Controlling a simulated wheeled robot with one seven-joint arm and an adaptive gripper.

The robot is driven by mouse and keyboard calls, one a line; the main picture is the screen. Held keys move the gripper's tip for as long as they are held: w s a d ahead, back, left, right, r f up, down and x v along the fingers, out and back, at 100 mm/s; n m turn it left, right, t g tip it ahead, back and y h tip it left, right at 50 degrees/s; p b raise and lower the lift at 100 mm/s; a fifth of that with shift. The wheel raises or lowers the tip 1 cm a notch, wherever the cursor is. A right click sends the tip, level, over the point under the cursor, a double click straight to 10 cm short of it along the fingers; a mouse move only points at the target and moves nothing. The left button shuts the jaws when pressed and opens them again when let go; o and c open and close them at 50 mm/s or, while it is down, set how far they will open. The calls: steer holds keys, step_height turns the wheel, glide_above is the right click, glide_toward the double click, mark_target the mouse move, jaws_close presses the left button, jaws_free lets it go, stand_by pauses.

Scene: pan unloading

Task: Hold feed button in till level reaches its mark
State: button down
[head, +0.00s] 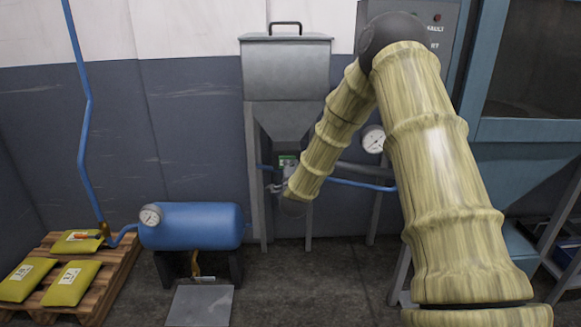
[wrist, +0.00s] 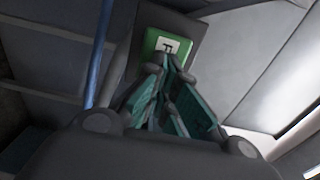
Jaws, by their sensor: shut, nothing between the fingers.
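A green panel with a white label (wrist: 168,45) is at the top middle of the wrist view, mounted on a dark box. It shows small in the head view (head: 287,160), under the grey hopper and partly behind my arm. My gripper (wrist: 168,64) is shut and empty, its fingertips at the lower edge of the label. The fingers hide whatever is directly behind them, and I cannot tell whether they touch a button or whether it is pressed in. The grey hopper (head: 286,75) has a closed lid. No material level or level mark can be made out.
A round gauge (head: 373,139) sits right of the hopper's outlet, by a blue hose. A blue tank (head: 192,226) with its own gauge (head: 150,216) stands left. Yellow bags (head: 70,283) lie on a pallet (head: 122,262).

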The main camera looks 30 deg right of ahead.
steer(key=v, duration=1.4)
steer(key=shift+d, duration=0.1)
